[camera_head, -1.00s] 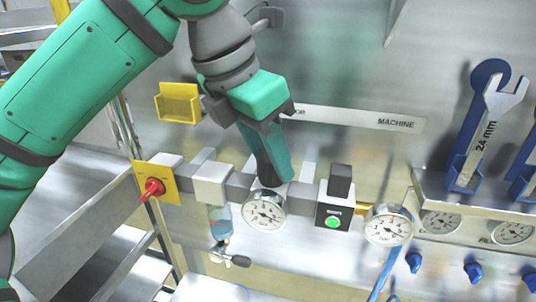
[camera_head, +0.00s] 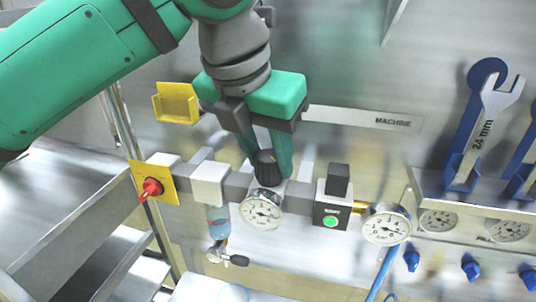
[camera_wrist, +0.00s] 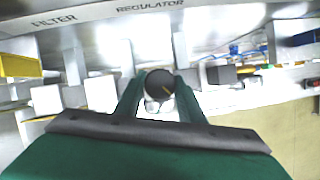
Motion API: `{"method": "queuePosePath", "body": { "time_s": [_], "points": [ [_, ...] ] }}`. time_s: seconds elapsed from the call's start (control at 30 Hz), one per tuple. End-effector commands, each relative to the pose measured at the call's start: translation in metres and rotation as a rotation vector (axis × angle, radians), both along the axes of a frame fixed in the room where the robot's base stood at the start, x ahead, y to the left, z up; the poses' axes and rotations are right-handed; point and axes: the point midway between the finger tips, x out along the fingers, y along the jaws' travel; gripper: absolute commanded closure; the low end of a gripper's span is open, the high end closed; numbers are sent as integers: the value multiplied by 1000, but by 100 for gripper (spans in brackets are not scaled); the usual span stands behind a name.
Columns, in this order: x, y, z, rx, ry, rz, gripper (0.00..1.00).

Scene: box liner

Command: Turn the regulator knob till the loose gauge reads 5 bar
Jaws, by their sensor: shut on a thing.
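The black regulator knob (camera_head: 265,165) sits on top of the regulator block, above a round white gauge (camera_head: 262,211). My gripper (camera_head: 266,172) reaches down from above and is shut on the knob, one green finger on each side. The knob also shows in the wrist view (camera_wrist: 159,84), between the fingers, with a yellowish mark on its top. The loose gauge (camera_head: 385,224) looks to be the one at the right end of the line, on a brass fitting. Its needle is too small to read surely.
A red rotary valve on a yellow plate (camera_head: 152,187) and a filter with a bluish bowl (camera_head: 217,220) stand to the left. A block with a green button (camera_head: 330,221) lies between the gauges. Wrenches in blue holders (camera_head: 465,165) hang at right. A yellow bin (camera_head: 177,103) is behind.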

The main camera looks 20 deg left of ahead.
Motion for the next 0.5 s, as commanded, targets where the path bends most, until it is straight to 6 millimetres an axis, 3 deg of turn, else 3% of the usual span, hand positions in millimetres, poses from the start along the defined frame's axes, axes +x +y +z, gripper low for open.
{"method": "queuePosePath", "body": {
  "time_s": [0.13,0.17,0.2,0.5],
  "points": [
    [1,1,0,0,-1,1,87],
    [1,1,0,0,-1,1,58],
    [1,1,0,0,-1,2,48],
    [1,-4,1,0,-1,-9,46]
  ]
}}
